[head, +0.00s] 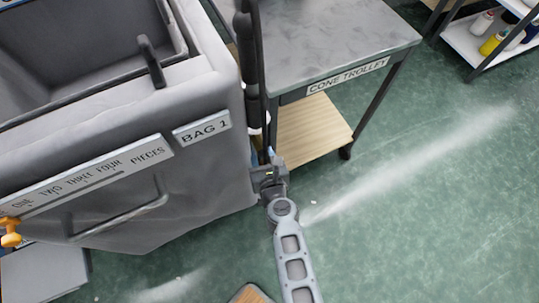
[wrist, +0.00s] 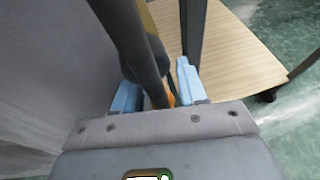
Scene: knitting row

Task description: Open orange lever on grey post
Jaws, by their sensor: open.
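My gripper (head: 270,158) is low between the grey bag and the cone trolley. In the wrist view its two light-blue fingers (wrist: 157,82) are apart. A dark grey post (wrist: 130,40) runs down between the fingers. A small orange piece (wrist: 171,99) shows between the post and the right finger; it may be part of the lever, and most of it is hidden. I cannot tell whether a finger touches it. In the head view a dark upright post (head: 263,70) with thick black sections stands above the gripper; no lever shows on it there.
The cone trolley (head: 345,45) has a wooden lower shelf (head: 310,130) near my gripper. Green floor (head: 430,200) on the right is clear.

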